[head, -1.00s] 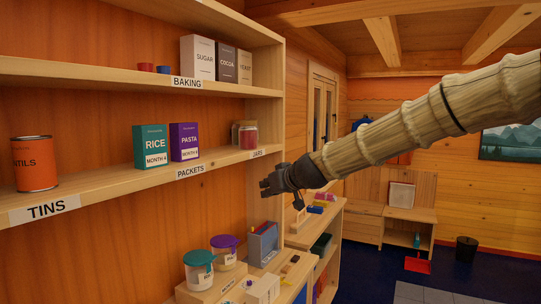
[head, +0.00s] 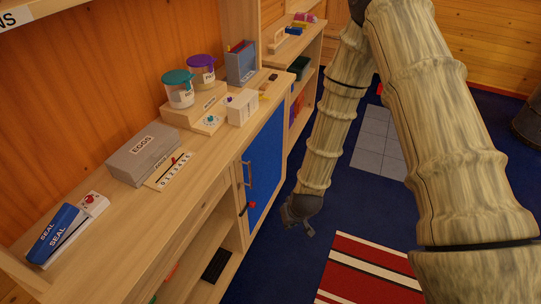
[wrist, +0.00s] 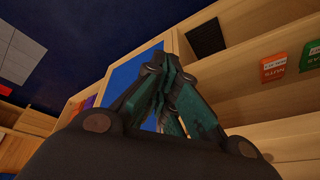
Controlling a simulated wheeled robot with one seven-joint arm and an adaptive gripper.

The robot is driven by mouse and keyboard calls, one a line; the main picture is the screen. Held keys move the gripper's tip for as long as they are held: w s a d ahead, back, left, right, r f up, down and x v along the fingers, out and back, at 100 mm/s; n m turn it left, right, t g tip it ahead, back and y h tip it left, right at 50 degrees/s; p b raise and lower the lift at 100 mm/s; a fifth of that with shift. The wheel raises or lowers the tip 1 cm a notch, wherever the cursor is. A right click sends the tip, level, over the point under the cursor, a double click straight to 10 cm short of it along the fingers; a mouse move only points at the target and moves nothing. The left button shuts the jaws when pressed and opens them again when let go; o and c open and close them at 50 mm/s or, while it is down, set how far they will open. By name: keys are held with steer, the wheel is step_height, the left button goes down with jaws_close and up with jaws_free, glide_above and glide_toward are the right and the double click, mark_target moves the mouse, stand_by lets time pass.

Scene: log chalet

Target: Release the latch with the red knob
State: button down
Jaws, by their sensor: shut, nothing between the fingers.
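A small latch with a red knob (head: 251,205) sits at the near edge of the blue cabinet door (head: 265,165), below a pale bar handle (head: 247,174). The door looks closed. My gripper (head: 308,227) hangs low over the floor, to the right of the latch and apart from it. In the wrist view, my gripper (wrist: 160,66) has its dark green fingers together and empty. The blue door (wrist: 134,72) shows behind them in that view. The red knob cannot be made out there, and the fingers may hide it.
The counter holds an egg box (head: 143,154), lidded jars, a sealer (head: 60,230) and a number slider (head: 168,172). Open shelves (head: 215,262) lie left of the door. A striped rug (head: 365,265) and clear blue floor lie in front.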

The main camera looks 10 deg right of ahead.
steer(key=s+d+f+g, duration=0.1)
steer(key=s+f, duration=0.2)
steer(key=s, duration=0.6)
steer(key=s+d+f+g, duration=0.1)
steer(key=s+d+f, duration=0.1)
steer(key=s, duration=0.8)
steer(key=s+d+f+m+g+h, duration=0.1)
steer(key=s+f, duration=0.3)
steer(key=s, duration=0.5)
steer(key=shift+s+d+g, duration=0.2)
steer(key=shift+d+g, duration=0.2)
steer(key=shift+d, duration=0.1)
